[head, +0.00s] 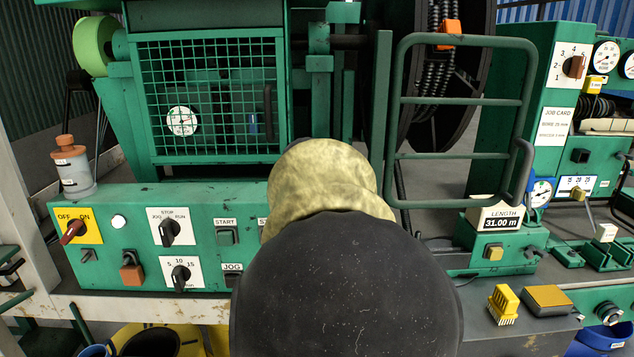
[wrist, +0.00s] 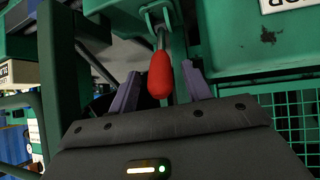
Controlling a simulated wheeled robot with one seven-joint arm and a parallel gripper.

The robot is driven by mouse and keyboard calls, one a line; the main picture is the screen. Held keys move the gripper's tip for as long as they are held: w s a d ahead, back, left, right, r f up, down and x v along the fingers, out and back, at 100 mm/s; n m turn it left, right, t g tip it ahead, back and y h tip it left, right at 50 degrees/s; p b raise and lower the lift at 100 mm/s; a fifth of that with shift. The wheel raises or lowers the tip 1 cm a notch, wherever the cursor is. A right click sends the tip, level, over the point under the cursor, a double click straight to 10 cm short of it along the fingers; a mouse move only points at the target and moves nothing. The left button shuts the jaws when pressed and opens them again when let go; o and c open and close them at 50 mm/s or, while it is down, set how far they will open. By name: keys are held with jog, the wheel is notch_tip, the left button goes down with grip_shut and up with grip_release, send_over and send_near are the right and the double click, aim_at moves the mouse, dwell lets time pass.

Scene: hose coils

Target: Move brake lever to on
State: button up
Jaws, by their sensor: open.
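The lever with a red grip (wrist: 161,80) shows in the wrist view, on a thin metal rod from a green bracket (wrist: 157,15). I take it as the brake lever; no label for it is legible. My gripper (wrist: 162,73) is open, with its two purple fingers on either side of the red grip. The grip lies between the fingers in the picture; I cannot tell whether they touch it or how deep it sits. In the head view my arm covers the middle, and neither this lever nor my fingers can be seen.
A green panel (head: 140,197) carries a red-handled OFF/ON switch (head: 72,232) and several knobs and buttons. A mesh guard (head: 210,95) stands behind it. A tubular green gate (head: 460,105) is right of my arm, with a LENGTH display (head: 499,220) reading 31.00 m below.

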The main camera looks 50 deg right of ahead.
jog(key=b+v, duration=0.9)
jog(key=v, duration=0.6)
jog(key=shift+b, duration=0.4)
jog(key=shift+a+r, duration=0.1)
dwell(0.4)
